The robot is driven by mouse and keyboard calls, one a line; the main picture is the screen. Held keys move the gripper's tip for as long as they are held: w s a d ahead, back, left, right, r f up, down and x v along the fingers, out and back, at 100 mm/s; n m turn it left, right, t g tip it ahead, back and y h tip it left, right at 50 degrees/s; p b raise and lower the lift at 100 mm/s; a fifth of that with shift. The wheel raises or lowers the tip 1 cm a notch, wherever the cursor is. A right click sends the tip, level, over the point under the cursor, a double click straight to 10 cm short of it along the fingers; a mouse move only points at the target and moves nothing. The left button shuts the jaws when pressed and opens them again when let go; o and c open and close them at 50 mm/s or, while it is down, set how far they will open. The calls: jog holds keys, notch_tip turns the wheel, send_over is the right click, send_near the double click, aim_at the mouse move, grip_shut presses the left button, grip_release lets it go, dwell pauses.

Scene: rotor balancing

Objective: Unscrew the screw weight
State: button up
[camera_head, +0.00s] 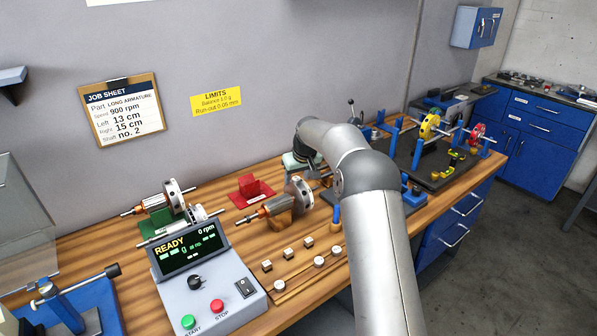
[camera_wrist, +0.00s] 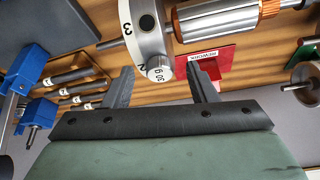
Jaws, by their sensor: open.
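The screw weight (camera_wrist: 159,70) is a small silver knob marked "30 g". It sits on the rim of a steel rotor disc (camera_wrist: 148,38) that carries the numbers 3 and 2. In the head view a rotor with a steel disc (camera_head: 299,192) lies at mid-bench; my arm hides the fingertips there.
A red rework tray (camera_head: 251,192) lies behind the rotor. The balancer console (camera_head: 205,275) reads READY, 0 rpm. Several small weights stand on a wooden strip (camera_head: 305,270) in front. Another rotor (camera_head: 165,205) rests on green at left. A rig with yellow (camera_head: 429,126) and red discs stands at right.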

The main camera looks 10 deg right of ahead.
jog(key=c, duration=1.1)
jog(key=shift+o, duration=0.2)
jog(key=shift+d+r+n+y+p, duration=0.15)
jog(key=shift+n+y+p, duration=0.1)
jog(key=shift+n+p, duration=0.3)
jog(key=shift+d+r+n+y+p, duration=0.1)
jog(key=shift+n+y+p, duration=0.2)
jog(key=shift+n, duration=0.35)
jog(key=n+p, duration=0.2)
jog(key=n+g+y+p, duration=0.1)
jog(key=n+p, duration=0.1)
jog(key=shift+w+r+n, duration=0.2)
jog(key=shift+n, duration=0.2)
jog(key=shift+w+f+n+g+y+p, duration=0.15)
jog(key=shift+n+g+y+p, duration=0.2)
jog(key=shift+n, duration=0.45)
jog(key=shift+f+n+g+b, duration=0.25)
jog(key=shift+n+b, duration=0.05)
jog(key=shift+n, duration=0.2)
jog(key=shift+d+n, duration=0.1)
jog(key=shift+n, duration=0.2)
jog(key=shift+n+g, duration=0.5)
jog(key=shift+n, duration=0.6)
